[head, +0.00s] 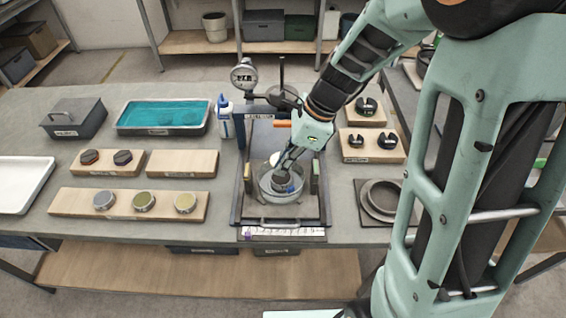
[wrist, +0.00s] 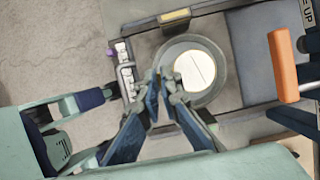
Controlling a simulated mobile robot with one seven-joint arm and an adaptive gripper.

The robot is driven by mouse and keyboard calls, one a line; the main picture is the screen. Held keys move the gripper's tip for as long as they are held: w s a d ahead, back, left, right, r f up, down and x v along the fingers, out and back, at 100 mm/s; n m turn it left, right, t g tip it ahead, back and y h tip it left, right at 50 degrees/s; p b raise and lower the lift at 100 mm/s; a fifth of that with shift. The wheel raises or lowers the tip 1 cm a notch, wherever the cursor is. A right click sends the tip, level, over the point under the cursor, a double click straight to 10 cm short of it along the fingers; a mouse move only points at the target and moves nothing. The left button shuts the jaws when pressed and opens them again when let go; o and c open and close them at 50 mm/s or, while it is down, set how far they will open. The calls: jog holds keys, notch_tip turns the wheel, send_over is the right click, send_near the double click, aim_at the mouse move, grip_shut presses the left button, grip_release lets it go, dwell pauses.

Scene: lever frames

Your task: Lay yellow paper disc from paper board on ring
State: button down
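The paper board (head: 75,205), a long wooden board at the front left of the bench, bears several round pieces in a row. The rightmost disc (head: 185,202) looks pale yellow, the middle one (head: 144,200) greenish yellow, the left one (head: 104,201) grey. The ring (head: 265,190), round and grey, stands on the dark tray at the centre. It also shows in the wrist view (wrist: 218,88), with a whitish, lined disc (wrist: 196,68) inside its outline. My gripper (head: 283,178) is over the ring. Its fingertips (wrist: 162,82) are close together; I cannot make out anything between them.
Behind the board are two smaller wooden boards (head: 182,164) and a teal-filled tray (head: 162,114). A dial gauge (head: 243,74) and a white bottle (head: 225,118) stand behind the ring. Grey rings (head: 382,198) lie at right. An orange handle (wrist: 283,68) shows near my gripper.

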jog(key=shift+f+b, duration=2.2)
jog(key=shift+f, duration=1)
jog(key=shift+f, duration=0.15)
jog(key=c, duration=2.1)
grip_release()
